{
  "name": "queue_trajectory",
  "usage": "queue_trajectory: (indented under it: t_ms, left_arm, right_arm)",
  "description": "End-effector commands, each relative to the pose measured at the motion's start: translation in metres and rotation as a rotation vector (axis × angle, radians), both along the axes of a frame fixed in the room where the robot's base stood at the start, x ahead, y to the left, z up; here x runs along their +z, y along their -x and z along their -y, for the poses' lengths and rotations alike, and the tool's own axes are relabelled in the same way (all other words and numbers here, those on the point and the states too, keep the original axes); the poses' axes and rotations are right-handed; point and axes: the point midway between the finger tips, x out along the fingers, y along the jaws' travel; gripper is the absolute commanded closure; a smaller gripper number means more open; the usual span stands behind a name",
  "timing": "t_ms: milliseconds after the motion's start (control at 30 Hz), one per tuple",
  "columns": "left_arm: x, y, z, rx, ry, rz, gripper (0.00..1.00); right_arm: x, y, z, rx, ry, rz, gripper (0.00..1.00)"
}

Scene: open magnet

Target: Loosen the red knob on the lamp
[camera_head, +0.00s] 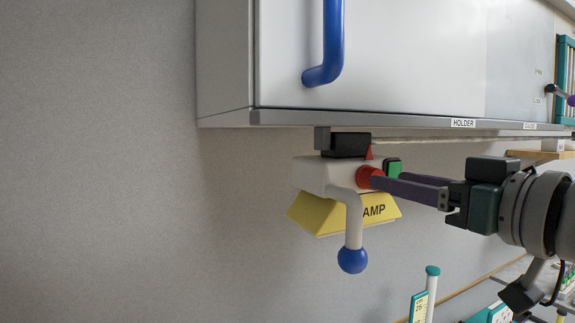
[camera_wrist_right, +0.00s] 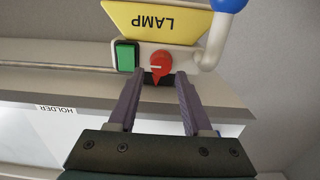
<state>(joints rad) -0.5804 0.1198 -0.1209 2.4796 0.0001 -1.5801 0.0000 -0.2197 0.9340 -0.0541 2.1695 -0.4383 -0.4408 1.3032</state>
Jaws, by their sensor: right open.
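The lamp (camera_head: 313,178) is a white block mounted under the cabinet, with a yellow sign reading LAMP (camera_head: 325,215) and a lever ending in a blue ball (camera_head: 352,260). Its round red knob (camera_head: 364,176) faces right in the head view, partly hidden by my fingers. In the right wrist view the knob (camera_wrist_right: 160,64) shows a white mark and lies between and just beyond the fingertips. My right gripper (camera_head: 374,182) is open, its purple fingers (camera_wrist_right: 158,76) on either side of the knob's front; I cannot tell whether they touch it. My left gripper is not in view.
A green button (camera_head: 393,166) sits right beside the knob. A rail and the cabinet (camera_head: 380,60) with a blue handle (camera_head: 333,45) are just above. A teal-topped white post (camera_head: 432,285) stands below right. The left side is bare wall.

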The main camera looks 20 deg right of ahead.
Motion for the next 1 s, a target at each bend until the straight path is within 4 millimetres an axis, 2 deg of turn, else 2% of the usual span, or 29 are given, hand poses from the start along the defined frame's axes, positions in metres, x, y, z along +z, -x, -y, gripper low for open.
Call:
queue_trajectory:
  t_ms: [100,300,667,1000]
  left_arm:
    - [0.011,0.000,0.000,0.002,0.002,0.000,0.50]
    - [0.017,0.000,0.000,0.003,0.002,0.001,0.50]
    - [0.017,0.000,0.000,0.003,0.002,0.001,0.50]
    - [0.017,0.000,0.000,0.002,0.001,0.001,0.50]
  right_arm:
    - [0.004,-0.014,-0.001,-0.002,-0.002,0.002,0.50]
    - [0.002,-0.027,-0.002,0.000,-0.001,0.001,0.50]
    - [0.000,-0.030,-0.003,0.002,0.000,0.000,0.51]
    - [0.000,-0.030,-0.003,0.002,0.000,0.000,0.90]
